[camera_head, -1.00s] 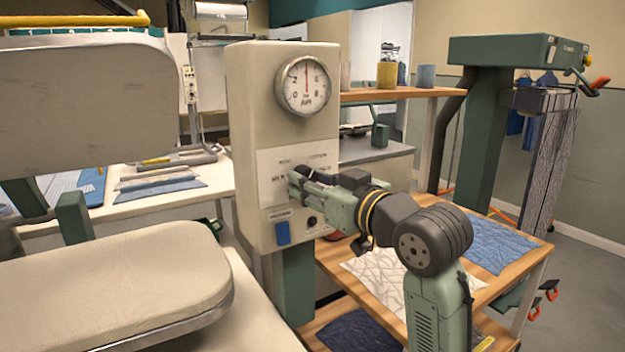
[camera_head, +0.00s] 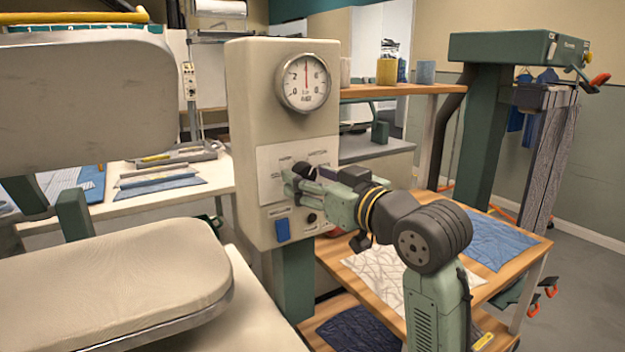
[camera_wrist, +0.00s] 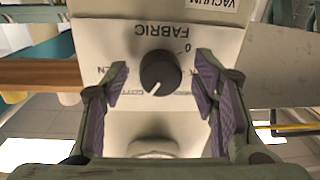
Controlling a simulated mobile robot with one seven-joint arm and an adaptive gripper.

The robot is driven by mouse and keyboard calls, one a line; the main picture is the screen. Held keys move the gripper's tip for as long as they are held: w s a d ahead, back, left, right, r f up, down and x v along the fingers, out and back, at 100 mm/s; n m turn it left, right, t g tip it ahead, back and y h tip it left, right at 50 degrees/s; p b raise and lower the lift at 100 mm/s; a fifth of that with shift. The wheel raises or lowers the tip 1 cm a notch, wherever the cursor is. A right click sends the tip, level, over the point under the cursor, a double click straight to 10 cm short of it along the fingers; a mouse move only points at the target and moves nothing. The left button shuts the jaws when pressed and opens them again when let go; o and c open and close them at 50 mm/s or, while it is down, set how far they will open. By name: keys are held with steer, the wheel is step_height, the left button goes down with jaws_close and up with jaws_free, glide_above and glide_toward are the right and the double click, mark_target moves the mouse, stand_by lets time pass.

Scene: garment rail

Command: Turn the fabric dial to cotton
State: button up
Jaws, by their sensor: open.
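The fabric dial (camera_wrist: 161,73) is a round black knob on a white panel (camera_wrist: 112,40), under an upside-down FABRIC label in the wrist view. Its white pointer mark slants to the lower left in that view, toward a partly covered label that seems to start "COTT". My gripper (camera_wrist: 161,78) is open, with one purple-padded finger on each side of the dial. Clear gaps show between the pads and the knob. In the head view my gripper (camera_head: 290,180) is at the panel on the cream control box (camera_head: 252,100) and hides the dial.
A pressure gauge (camera_head: 303,83) sits above the panel, and a blue switch (camera_head: 283,230) below it. A padded press board (camera_head: 110,285) stands at the left. A wooden table with folded cloth (camera_head: 385,275) lies below my arm.

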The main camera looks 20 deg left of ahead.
steer(key=v, duration=1.2)
steer(key=shift+r, duration=0.1)
